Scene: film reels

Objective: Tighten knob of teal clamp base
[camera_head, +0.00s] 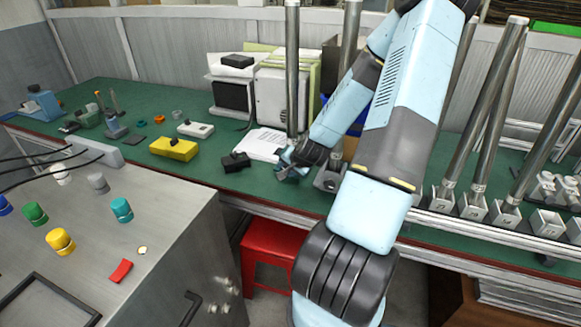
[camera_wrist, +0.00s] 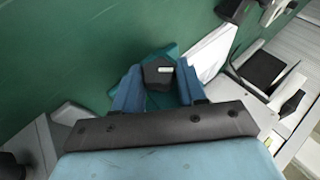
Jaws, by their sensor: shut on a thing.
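The teal clamp base (camera_wrist: 168,52) lies on the green bench top in the wrist view, with its edges showing behind and between my fingers. Its dark, angular knob (camera_wrist: 157,70) with a small light mark stands between the two blue fingers of my gripper (camera_wrist: 159,82). The gripper is shut on the knob, a finger on either side. In the head view my gripper (camera_head: 290,165) is low over the front part of the green bench, by a white paper. The clamp base is too small and too covered by the gripper to make out there.
A white paper (camera_head: 262,143) and a black object (camera_head: 235,161) lie left of my gripper. A metal pole (camera_head: 291,70) rises behind it. A yellow box (camera_head: 173,148) is further left. More clamped poles (camera_head: 487,115) stand right. A red stool (camera_head: 266,250) is below.

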